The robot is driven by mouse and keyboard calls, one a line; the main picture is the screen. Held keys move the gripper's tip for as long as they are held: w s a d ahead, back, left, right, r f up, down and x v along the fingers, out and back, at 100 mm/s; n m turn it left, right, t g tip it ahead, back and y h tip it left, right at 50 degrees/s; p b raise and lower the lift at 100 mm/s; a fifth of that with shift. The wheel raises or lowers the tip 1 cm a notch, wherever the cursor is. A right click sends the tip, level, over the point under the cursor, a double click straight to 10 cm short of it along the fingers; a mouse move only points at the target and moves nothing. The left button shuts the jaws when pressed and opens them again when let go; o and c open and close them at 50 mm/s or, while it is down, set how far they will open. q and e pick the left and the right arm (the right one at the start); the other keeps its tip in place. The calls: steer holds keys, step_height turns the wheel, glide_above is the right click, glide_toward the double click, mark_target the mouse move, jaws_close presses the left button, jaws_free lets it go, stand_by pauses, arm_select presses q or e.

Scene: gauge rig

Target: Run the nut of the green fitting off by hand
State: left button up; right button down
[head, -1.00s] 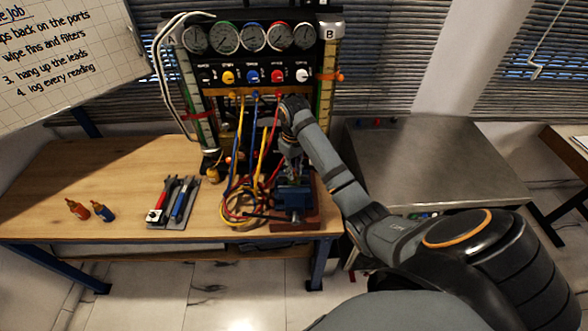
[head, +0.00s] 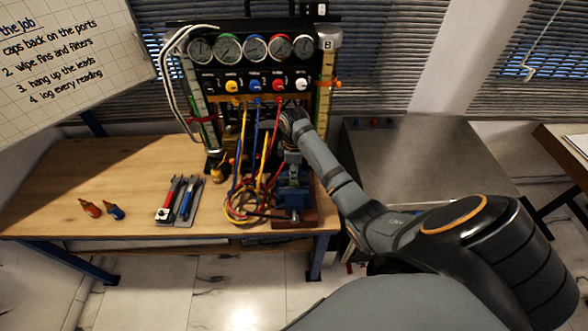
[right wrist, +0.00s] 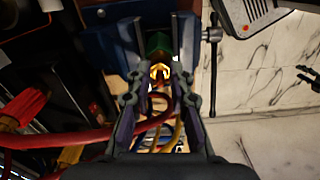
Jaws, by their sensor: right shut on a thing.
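The green fitting (right wrist: 158,43) sits between the jaws of the blue vise (right wrist: 103,42), with its brass nut (right wrist: 159,72) facing my right gripper (right wrist: 158,85). The gripper's two fingers are on either side of the nut, shut on it. In the head view the right gripper (head: 292,165) points down over the vise (head: 295,197) at the bench's right end. The fitting is too small there to tell apart from the gripper. A red hose (right wrist: 95,138) passes near the fingers in the wrist view. My left gripper is not in view.
A gauge panel (head: 255,76) stands behind the vise, with yellow, blue and red hoses (head: 240,208) hanging and coiled left of it.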

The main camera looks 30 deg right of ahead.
steer(key=n, duration=1.2)
steer(key=shift+n, duration=0.3)
steer(key=shift+f, duration=0.1)
stand_by(0.3)
steer(key=c, duration=1.2)
jaws_free()
